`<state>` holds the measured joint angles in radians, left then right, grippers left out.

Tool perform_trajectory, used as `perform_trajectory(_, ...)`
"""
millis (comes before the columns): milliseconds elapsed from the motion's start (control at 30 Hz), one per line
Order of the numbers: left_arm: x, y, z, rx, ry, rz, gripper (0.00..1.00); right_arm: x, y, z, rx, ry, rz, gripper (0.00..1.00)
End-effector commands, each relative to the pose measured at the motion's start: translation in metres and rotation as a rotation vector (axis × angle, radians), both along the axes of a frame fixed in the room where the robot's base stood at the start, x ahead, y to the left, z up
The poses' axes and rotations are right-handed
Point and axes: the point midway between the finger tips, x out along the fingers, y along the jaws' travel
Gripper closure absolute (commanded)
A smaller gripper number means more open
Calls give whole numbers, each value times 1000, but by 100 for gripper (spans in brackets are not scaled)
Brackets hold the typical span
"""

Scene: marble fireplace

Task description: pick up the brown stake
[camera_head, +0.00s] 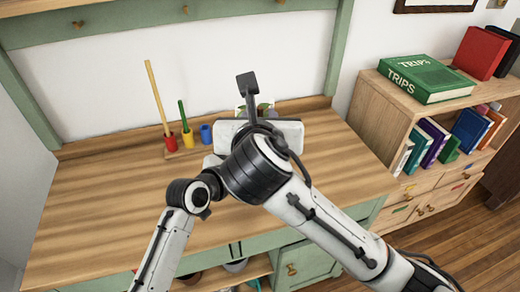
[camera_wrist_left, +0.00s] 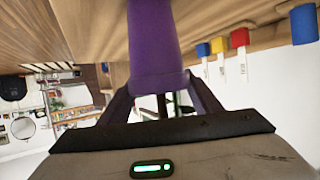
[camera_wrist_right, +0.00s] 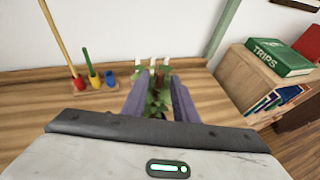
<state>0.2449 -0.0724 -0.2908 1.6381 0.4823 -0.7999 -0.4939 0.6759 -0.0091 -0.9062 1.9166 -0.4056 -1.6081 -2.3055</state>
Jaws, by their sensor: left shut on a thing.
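A long tan-brown stake (camera_head: 155,92) leans upright in a red holder (camera_head: 171,143) at the back left of the desk. It also shows at the left in the right wrist view (camera_wrist_right: 58,40). My right gripper (camera_head: 255,112) is over the back middle of the desk, to the right of the stake and apart from it. In the right wrist view its fingers (camera_wrist_right: 158,98) are open, with a leafy plant (camera_wrist_right: 157,78) showing between and beyond them. In the left wrist view my left gripper (camera_wrist_left: 160,100) is shut on a large purple thing (camera_wrist_left: 155,40), whose far end is cut off.
A green stick (camera_head: 183,115) stands in a yellow holder (camera_head: 188,139), with a blue holder (camera_head: 206,133) beside it. A wooden shelf (camera_head: 375,105) with a green book (camera_head: 425,80) stands at the right. The left part of the desk (camera_head: 100,200) is clear.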

Motion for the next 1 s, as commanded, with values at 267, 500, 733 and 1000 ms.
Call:
perform_trajectory(267, -1, 0, -1, 2, 3, -1, 72, 0, 0, 0, 0, 0, 0, 100)
perform_trajectory(500, -1, 0, -1, 2, 3, -1, 72, 0, 0, 1, 1, -1, 1, 100)
perform_trajectory(733, -1, 0, -1, 2, 3, -1, 72, 0, 1, 29, 5, -9, 1, 100)
perform_trajectory(1000, -1, 0, -2, 2, 3, -1, 72, 0, 1, 112, 5, -13, 2, 100)
